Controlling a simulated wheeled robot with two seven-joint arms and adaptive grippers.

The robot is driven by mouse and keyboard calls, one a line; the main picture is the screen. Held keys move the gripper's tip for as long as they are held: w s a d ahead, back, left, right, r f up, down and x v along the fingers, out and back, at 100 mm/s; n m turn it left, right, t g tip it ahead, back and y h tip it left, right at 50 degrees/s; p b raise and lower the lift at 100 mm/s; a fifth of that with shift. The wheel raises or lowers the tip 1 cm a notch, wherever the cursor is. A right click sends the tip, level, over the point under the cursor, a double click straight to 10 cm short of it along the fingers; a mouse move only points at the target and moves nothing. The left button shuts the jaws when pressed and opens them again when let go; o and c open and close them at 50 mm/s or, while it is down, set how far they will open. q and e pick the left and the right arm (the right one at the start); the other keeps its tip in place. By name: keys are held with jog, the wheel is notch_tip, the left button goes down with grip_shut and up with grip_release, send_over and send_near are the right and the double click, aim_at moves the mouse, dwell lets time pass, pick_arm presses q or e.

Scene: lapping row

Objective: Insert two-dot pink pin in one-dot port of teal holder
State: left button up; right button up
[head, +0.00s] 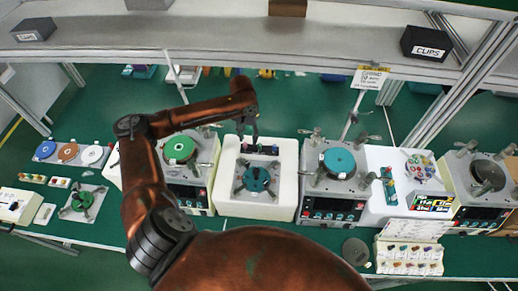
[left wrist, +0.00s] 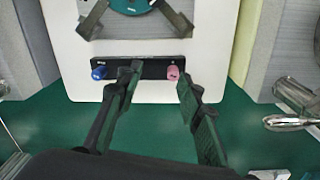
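The pink pin (left wrist: 172,72) stands at the right end of a black bar (left wrist: 146,69) in the left wrist view; its dots are too small to make out. A round teal holder (head: 257,179) with dark arms sits on a white block, and its edge shows at the top of the left wrist view (left wrist: 130,4). Its ports and dots cannot be read. My left gripper (head: 248,135) is over the black bar, beyond the holder. In the left wrist view its fingers (left wrist: 159,75) are open with nothing between them; the right fingertip is close to the pink pin. My right gripper is not in view.
A blue pin (left wrist: 98,71) is at the bar's other end. Machines with a green disc (head: 180,149) and a teal disc (head: 339,160) flank the white block (head: 284,200). A shelf (head: 240,30) with a CLIPS box (head: 426,43) runs behind.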

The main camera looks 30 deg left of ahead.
aim_at(245, 144)
pick_arm(q)
jog(key=shift+n+y, duration=0.3)
jog(key=shift+n, duration=0.1)
jog(key=a+f, duration=0.1)
jog(key=f, duration=0.1)
jog(key=f+p, duration=0.1)
jog(key=f, duration=0.1)
jog(key=w+a+f, duration=0.1)
jog(key=f, duration=0.1)
jog(key=shift+a+f, duration=0.1)
jog(key=shift+a, duration=0.2)
jog(key=shift+f, duration=0.4)
jog(key=shift+c, duration=0.8)
grip_shut()
